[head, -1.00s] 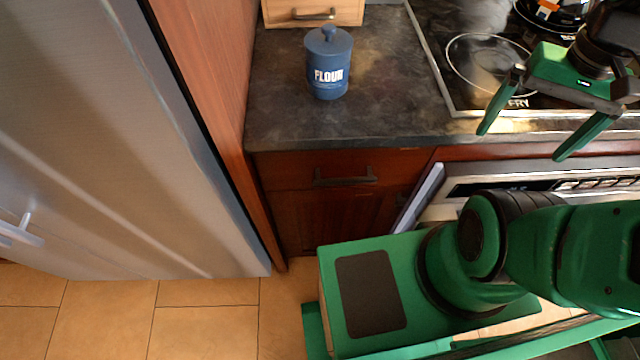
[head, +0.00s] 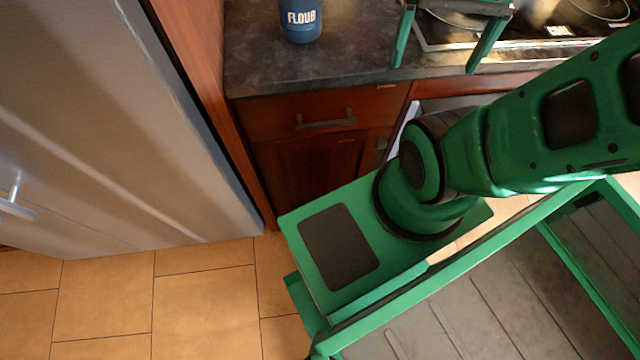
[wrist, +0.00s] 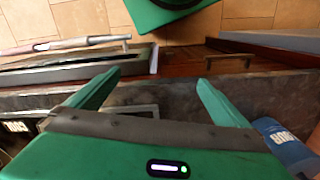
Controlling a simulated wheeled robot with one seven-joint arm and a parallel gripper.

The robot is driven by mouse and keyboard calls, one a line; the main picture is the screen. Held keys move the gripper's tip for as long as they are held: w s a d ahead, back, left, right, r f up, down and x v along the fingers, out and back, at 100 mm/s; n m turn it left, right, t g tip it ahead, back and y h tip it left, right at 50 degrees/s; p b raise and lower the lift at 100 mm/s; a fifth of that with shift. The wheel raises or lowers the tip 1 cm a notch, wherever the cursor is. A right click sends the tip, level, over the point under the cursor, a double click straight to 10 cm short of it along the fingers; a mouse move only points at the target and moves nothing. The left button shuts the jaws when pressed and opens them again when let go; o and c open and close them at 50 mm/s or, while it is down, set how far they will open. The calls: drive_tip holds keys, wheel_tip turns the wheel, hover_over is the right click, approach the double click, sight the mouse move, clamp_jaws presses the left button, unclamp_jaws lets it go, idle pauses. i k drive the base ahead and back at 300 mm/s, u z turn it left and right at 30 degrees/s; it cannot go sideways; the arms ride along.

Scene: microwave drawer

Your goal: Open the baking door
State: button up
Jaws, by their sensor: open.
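The oven front with a long silver bar handle (wrist: 75,43) lies at the left of the wrist view, below the counter edge. In the head view my arm and base hide most of it; only a pale sliver (head: 455,103) shows beside the wooden cabinet. I cannot tell whether the door is ajar. My gripper (head: 435,66) is open and empty, above the front edge of the counter near the cooktop's left side. In the wrist view its fingers (wrist: 159,78) are spread apart, and the bar handle lies beyond the left fingertip, not between them.
A blue flour jar (head: 300,20) stands on the dark counter (head: 340,65). Below is a wooden drawer with a dark handle (head: 327,122). A cooktop (head: 540,42) lies right of the jar. A steel fridge (head: 110,130) stands left. Tiled floor (head: 200,300) is clear in front.

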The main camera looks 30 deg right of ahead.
sight(296, 172)
drive_tip(key=u, duration=0.95)
drive_tip(key=k, duration=2.6)
drive_tip(key=z, duration=0.8)
drive_tip(key=i, duration=1)
drive_tip(key=u, duration=0.05)
